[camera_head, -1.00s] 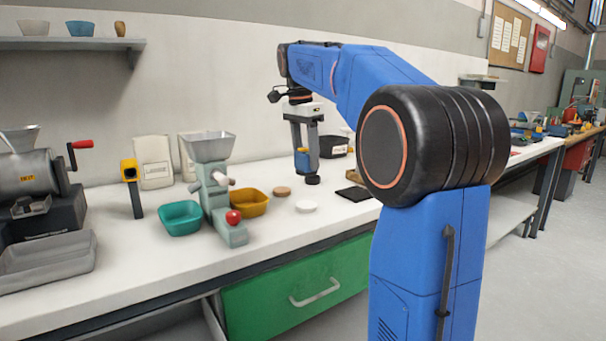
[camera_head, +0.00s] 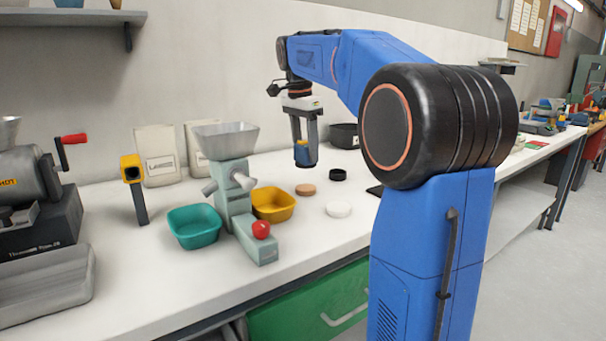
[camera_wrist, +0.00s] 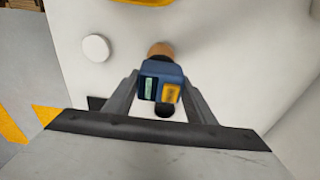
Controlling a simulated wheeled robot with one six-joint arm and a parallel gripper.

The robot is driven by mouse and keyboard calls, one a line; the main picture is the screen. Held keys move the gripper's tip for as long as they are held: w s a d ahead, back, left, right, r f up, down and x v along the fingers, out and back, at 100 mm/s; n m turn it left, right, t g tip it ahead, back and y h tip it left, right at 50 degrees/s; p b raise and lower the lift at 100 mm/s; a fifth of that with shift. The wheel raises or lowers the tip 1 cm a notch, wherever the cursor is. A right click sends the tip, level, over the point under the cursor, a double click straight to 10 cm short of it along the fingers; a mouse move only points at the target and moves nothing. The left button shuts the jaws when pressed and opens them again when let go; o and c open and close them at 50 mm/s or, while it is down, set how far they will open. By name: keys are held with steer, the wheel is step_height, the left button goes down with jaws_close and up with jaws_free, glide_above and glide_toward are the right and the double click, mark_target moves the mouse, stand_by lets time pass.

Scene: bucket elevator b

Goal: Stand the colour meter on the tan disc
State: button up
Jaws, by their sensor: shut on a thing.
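The blue colour meter (camera_head: 301,150), with a yellow part, is held upright above the bench. In the wrist view the meter (camera_wrist: 162,84) shows a small greenish display and a yellow patch. My gripper (camera_head: 306,160) is shut on it, one finger on each side. The tan disc (camera_head: 305,190) lies flat on the bench, just below the meter in the head view, with a gap between them. In the wrist view the tan disc (camera_wrist: 160,49) is partly hidden behind the meter.
A white disc (camera_head: 338,209) and a black disc (camera_head: 338,174) lie near the tan one. A yellow tray (camera_head: 273,204), a teal tray (camera_head: 195,228) and a grey-green mill (camera_head: 237,200) stand to the left. A dark bowl (camera_head: 344,136) is behind.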

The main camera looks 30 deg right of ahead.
mark_target(303, 145)
steer(key=shift+f, duration=3.2)
steer(key=shift+f, duration=0.15)
steer(key=o, duration=1.5)
steer(key=r, duration=0.4)
steer(key=a+r, duration=0.1)
steer(key=r, duration=0.7)
steer(key=shift+a+r, duration=0.1)
steer(key=shift+a, duration=0.15)
